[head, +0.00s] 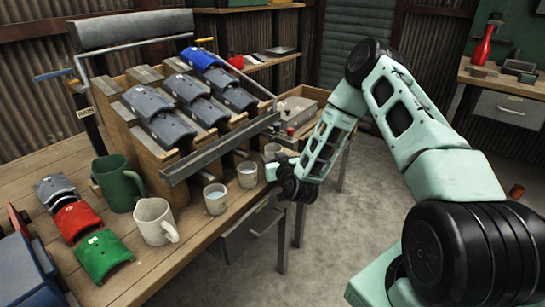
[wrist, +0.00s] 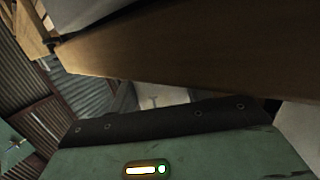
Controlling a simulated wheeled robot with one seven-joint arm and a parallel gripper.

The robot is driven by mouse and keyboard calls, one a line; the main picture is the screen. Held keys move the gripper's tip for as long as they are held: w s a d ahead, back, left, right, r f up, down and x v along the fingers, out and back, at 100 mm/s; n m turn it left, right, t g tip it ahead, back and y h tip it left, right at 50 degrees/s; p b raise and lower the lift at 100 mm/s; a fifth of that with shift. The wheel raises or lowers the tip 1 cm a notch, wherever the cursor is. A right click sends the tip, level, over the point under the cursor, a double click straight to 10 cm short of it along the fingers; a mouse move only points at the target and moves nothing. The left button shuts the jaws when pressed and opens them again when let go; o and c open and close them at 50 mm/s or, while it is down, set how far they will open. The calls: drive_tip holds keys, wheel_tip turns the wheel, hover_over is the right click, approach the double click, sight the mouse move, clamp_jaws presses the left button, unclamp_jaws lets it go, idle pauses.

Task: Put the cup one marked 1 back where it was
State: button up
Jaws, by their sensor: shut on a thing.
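A small pale cup (head: 271,151) is at the right end of the table, beside the rack's front rail. My gripper (head: 279,170) is right by it and shut on it; the fingers are mostly hidden by my wrist. In the wrist view, a grey surface with a faint mark (wrist: 155,101) shows in a dark gap beyond a black strip; I cannot tell for sure that it is a 1. Two similar pale cups, one nearer (head: 215,198) and one in the middle (head: 247,175), stand upright in a row on the table with light contents.
A wooden rack (head: 150,155) with grey and blue curved pieces and a metal rail stands behind the cups. A green mug (head: 118,183), a speckled mug (head: 156,221), and red (head: 78,220) and green (head: 103,255) curved pieces are at left. The floor at right is open.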

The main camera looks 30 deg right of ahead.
drive_tip(key=o, duration=1)
drive_tip(key=b+v, duration=0.1)
drive_tip(key=v, duration=1.1)
drive_tip(key=shift+a, duration=0.1)
